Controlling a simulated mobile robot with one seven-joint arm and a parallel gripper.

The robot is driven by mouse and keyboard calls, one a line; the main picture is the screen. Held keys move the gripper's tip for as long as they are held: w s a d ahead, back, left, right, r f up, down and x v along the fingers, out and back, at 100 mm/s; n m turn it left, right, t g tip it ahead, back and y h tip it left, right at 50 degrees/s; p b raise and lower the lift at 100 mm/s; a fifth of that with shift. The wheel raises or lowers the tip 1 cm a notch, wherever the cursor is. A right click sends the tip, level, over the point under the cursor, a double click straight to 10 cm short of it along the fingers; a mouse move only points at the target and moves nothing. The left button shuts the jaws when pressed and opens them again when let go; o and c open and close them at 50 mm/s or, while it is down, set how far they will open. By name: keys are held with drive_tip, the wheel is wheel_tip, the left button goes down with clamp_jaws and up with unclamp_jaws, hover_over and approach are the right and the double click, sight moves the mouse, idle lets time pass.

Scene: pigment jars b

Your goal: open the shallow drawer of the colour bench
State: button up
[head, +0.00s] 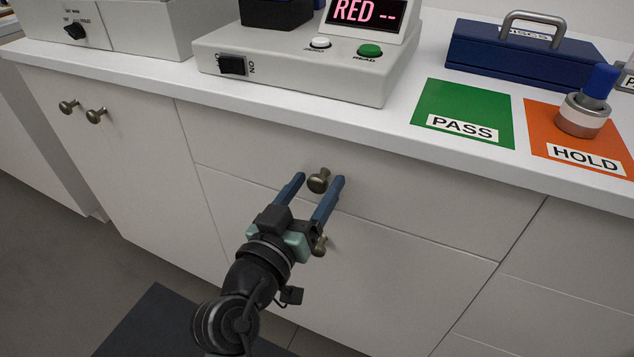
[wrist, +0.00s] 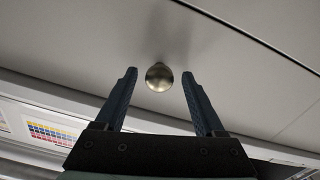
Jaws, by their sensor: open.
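The shallow drawer (head: 420,212) is the upper front under the white worktop, and it sits closed, flush with the fronts around it. Its round brass knob (head: 318,180) is at the middle of the front. My gripper (head: 321,179) is open, with one blue finger on each side of the knob. In the wrist view the knob (wrist: 159,76) lies between the two fingertips, with a gap on both sides. I cannot tell how deep the fingers reach past the knob. A second knob (head: 320,245) below, on the lower front, is partly hidden by my gripper.
On the worktop (head: 395,128) stand a meter (head: 300,65) reading RED, a green PASS mat (head: 455,105), an orange HOLD mat (head: 545,120) with a blue-topped jar (head: 586,105), and a blue case (head: 500,55). A cupboard with two knobs (head: 95,116) is left. Floor in front holds a dark mat (head: 165,320).

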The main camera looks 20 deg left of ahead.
drive_tip(key=shift+w, duration=0.55)
clamp_jaws()
idle(1.1)
